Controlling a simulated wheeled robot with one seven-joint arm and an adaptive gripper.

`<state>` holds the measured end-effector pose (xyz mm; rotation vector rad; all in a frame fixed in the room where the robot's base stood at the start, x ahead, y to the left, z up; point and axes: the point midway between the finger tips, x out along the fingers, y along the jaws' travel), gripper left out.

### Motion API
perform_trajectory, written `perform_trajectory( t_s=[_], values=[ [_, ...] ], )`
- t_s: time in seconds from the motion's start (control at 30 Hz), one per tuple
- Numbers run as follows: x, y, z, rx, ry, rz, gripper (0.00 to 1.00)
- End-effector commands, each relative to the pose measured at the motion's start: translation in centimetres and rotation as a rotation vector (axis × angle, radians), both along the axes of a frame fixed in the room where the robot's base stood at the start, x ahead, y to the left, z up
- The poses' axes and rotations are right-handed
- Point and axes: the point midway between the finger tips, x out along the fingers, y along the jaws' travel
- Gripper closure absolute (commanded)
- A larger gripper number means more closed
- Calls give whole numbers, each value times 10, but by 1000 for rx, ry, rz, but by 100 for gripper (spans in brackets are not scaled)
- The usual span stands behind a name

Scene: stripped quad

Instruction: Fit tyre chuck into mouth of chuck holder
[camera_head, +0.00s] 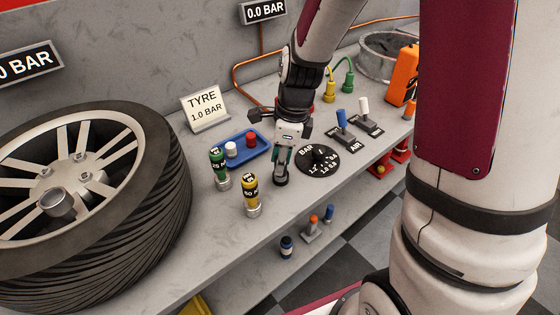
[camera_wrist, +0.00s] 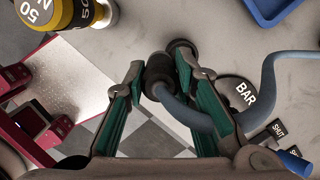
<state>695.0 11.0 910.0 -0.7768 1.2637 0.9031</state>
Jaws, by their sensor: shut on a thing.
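My gripper (camera_head: 281,160) points down over the bench near its front edge, between the yellow tool and the BAR dial. In the wrist view its green-padded fingers (camera_wrist: 159,72) are closed on the tyre chuck (camera_wrist: 160,89), a dark rounded piece with a blue-grey hose. A dark round end (camera_wrist: 182,48) shows just beyond the fingertips; I cannot tell whether it is the chuck's end or a separate part. In the head view a short dark cylinder (camera_head: 281,180) shows below the fingers, close to the bench top. I cannot pick out the chuck holder with certainty.
The yellow tool (camera_head: 250,195) and green tool (camera_head: 219,170) stand left of my gripper, with a blue tray (camera_head: 262,139) behind. The BAR dial (camera_head: 317,160) and AIR switches (camera_head: 345,137) lie right. A large tyre (camera_head: 150,215) fills the left. A shelf runs below the bench edge.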

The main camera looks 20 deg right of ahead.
Motion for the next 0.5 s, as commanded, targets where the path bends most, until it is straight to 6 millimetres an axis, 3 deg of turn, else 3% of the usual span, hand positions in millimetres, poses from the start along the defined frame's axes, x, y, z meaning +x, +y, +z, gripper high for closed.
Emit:
perform_trajectory(
  t_s=[0.2,0.37,0.5],
  values=[
    [27,-10,-3,0,0,0,100],
    [29,-11,-11,1,3,-1,100],
    [28,-11,-30,1,4,-1,100]
  ],
)
